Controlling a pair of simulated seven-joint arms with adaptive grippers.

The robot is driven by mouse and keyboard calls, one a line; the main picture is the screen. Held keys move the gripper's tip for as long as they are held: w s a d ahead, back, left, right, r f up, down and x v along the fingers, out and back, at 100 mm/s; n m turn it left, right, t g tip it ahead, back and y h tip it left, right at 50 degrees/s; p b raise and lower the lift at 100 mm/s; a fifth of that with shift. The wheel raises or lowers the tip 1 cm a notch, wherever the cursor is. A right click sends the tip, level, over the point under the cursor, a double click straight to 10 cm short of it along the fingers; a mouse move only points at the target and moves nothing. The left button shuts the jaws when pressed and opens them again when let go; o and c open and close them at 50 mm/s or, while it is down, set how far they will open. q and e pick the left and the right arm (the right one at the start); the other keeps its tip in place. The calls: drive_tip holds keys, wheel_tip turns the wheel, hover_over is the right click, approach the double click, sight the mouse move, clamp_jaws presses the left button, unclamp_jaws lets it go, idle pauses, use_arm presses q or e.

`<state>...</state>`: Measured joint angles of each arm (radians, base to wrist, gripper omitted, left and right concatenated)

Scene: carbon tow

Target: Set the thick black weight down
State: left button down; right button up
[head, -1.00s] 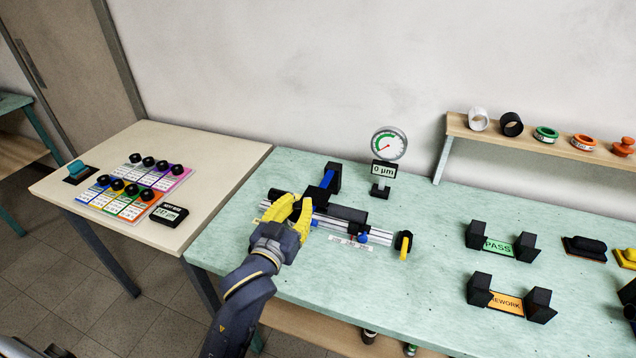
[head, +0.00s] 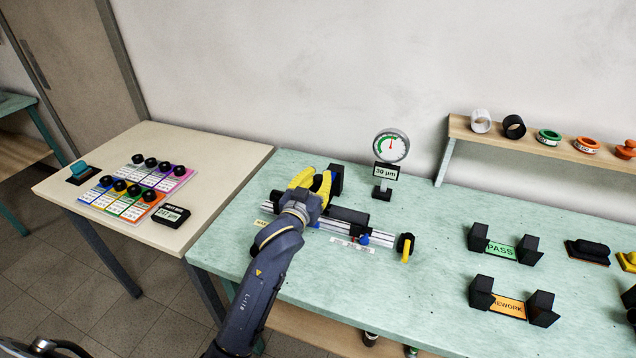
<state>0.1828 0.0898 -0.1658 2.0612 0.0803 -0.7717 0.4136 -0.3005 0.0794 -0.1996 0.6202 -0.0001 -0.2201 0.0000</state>
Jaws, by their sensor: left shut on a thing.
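My left gripper (head: 312,180) has yellow fingers. The fingers cover the slide, so the grip itself is hidden. My right gripper is not in view.
The PASS cradle (head: 501,248) and REWORK cradle (head: 508,307) stand at right. A shelf (head: 545,145) holds several rolls. Several black knobs (head: 137,158) stand on colored cards on the left table. The bench middle right of the rail is clear.

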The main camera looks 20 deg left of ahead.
use_arm(q)
drive_tip(key=shift+s+f, duration=0.1)
drive_tip(key=shift+f, duration=0.55)
drive_tip(key=shift+f, duration=0.15)
drive_tip(key=c, duration=1.3)
unclamp_jaws()
drive_tip(key=shift+o, duration=0.2)
drive_tip(key=s+a, duration=0.1)
drive_tip(key=s, duration=1.1)
